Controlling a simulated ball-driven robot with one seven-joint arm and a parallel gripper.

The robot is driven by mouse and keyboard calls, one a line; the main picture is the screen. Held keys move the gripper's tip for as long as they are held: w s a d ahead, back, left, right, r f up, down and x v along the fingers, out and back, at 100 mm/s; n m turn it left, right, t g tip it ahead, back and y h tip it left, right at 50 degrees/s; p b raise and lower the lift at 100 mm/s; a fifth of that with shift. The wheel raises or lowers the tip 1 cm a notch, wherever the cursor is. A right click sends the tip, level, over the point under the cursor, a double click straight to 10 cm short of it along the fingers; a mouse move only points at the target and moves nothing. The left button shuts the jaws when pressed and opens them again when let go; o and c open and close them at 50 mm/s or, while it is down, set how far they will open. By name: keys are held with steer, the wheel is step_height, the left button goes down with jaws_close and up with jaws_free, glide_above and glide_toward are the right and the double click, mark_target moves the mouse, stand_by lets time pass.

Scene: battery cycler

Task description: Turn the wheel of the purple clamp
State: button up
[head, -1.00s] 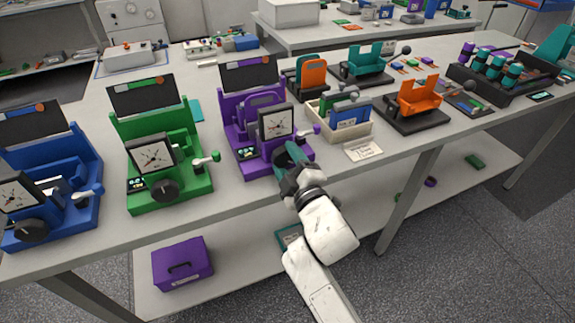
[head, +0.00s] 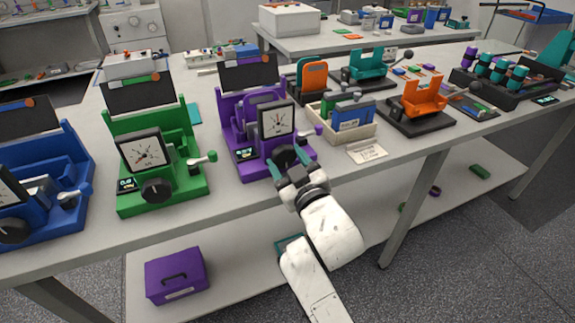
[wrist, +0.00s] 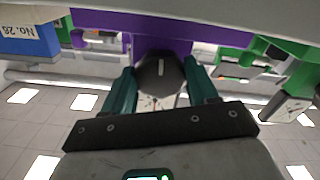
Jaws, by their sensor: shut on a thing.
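The purple clamp (head: 243,134) stands on the bench near the front edge, with a white dial and a small lit display on its front. Its wheel (head: 284,156) is a dark round knob low on the front, below the dial. My gripper (head: 290,163) has one teal finger on each side of the wheel and is shut on it. In the wrist view the dark wheel (wrist: 160,76), with a pale line on its face, sits between the two teal fingers (wrist: 162,88). The exact finger contacts are hard to make out.
A green clamp (head: 160,150) and a blue clamp (head: 40,190) stand to the left. A cream bin (head: 352,137) with blue and grey items and a white card (head: 367,152) are close on the right. A purple box (head: 176,275) sits on the lower shelf.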

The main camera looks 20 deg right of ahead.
steer(key=shift+f+m, duration=0.25)
steer(key=shift+m, duration=0.05)
steer(key=o, duration=1.1)
steer(key=shift+r, duration=0.15)
steer(key=shift+c, duration=0.2)
steer(key=shift+s, duration=0.1)
steer(key=s, duration=1)
steer(key=shift+s+b, duration=0.35)
